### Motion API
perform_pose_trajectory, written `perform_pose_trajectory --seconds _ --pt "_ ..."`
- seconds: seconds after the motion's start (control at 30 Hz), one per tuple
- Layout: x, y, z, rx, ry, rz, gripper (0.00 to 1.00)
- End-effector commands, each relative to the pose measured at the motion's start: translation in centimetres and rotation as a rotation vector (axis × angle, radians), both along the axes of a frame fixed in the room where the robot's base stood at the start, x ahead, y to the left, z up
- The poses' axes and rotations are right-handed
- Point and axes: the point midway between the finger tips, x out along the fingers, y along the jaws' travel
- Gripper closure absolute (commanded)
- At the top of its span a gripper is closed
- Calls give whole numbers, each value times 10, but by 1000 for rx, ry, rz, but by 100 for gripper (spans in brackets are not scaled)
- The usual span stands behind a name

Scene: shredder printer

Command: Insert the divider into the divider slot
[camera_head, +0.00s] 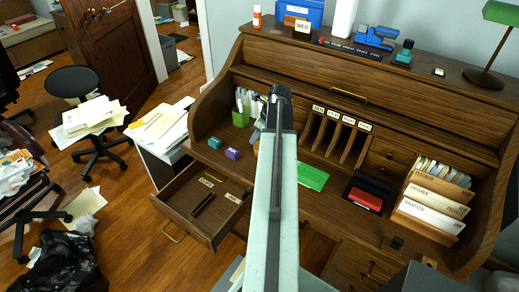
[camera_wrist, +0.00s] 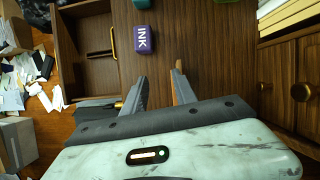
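My gripper (camera_wrist: 162,80) is over the wooden desk in the wrist view, its two fingers apart with nothing clearly between them. In the head view the arm's dark end (camera_head: 279,95) hides part of the desk. An open drawer (camera_head: 179,225) at the desk's left has two small labels and a pair of short dark parallel strips (camera_head: 202,204) on its floor. The strips look like a slot, but I cannot tell for sure. In the wrist view the drawer (camera_wrist: 84,25) lies left of the gripper, with one dark strip (camera_wrist: 101,54) showing. I cannot clearly identify a loose divider.
A purple ink box (camera_head: 233,153) and a teal box (camera_head: 214,142) stand near the drawer. A green card (camera_head: 313,176), a dark tray with a red piece (camera_head: 366,199) and file folders (camera_head: 433,200) are to the right.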

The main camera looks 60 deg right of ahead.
Motion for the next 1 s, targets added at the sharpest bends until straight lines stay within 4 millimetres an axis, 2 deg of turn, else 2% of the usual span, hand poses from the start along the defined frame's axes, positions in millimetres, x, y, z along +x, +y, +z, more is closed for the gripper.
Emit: perform_pose_trajectory --seconds 0.03,0.1,0.2,0.33,0.5,0.7,1.0 --pt "-28 -18 1 0 0 -49 66" --pt "-52 -34 1 0 0 -91 66" --pt "-68 -43 1 0 0 -117 66" --pt "-69 -45 -4 0 1 -121 66" --pt "-63 -46 -26 -1 1 -123 66" --pt "-60 -45 -29 -1 1 -124 66" --pt "-42 -41 -74 -2 1 -123 66"
